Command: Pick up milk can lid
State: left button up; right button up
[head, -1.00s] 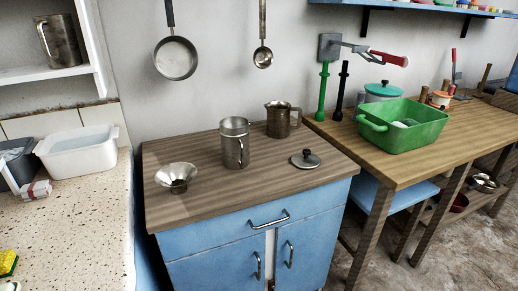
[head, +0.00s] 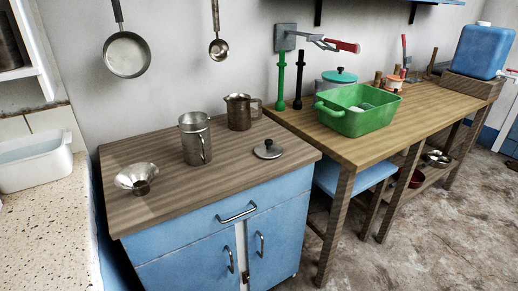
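A round grey metal lid (head: 268,149) with a dark knob on top lies flat near the right side of the blue cabinet's wooden top (head: 225,171). A tall metal can with a side handle (head: 195,138) stands upright to its left. A darker metal jug (head: 239,112) stands behind the lid, near the wall. A metal funnel (head: 138,178) sits at the left of the top. Neither of my grippers shows in the head view.
A wooden table (head: 385,134) to the right holds a green basin (head: 357,110), a pot with a teal lid (head: 337,82) and a blue canister (head: 483,50). A speckled counter (head: 48,227) with a white tub (head: 35,163) is at left. The floor at right is clear.

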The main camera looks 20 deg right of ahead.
aim_at(267, 150)
jog(key=z, duration=1.05)
jog(key=i, duration=0.6)
jog(key=u, duration=1.15)
